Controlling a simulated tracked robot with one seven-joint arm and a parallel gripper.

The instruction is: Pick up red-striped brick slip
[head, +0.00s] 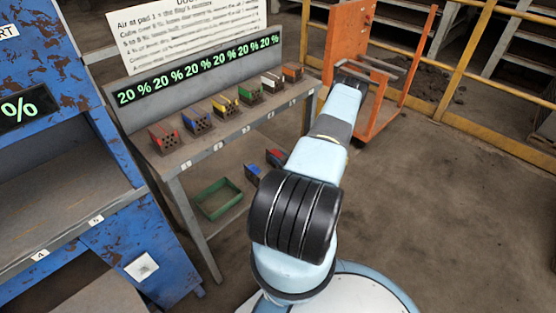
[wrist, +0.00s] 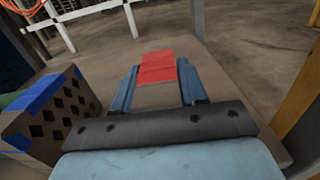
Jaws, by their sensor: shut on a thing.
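The red-striped brick slip (wrist: 157,67) is in the middle of the wrist view, with red at its far end and a grey-brown face nearer me. My gripper (wrist: 156,84) is shut on it, with one blue finger on each side. In the head view, the slip's red (head: 276,157) shows by the lower shelf, partly behind my arm. My gripper is hidden behind my arm there. I cannot tell whether the slip touches the shelf.
A blue-striped perforated brick (wrist: 50,115) stands close left of my gripper; it also shows in the head view (head: 253,173). A green tray (head: 217,198) lies further left on the lower shelf. Several coloured bricks stand on the bench top (head: 212,137). An orange trolley (head: 349,45) stands behind.

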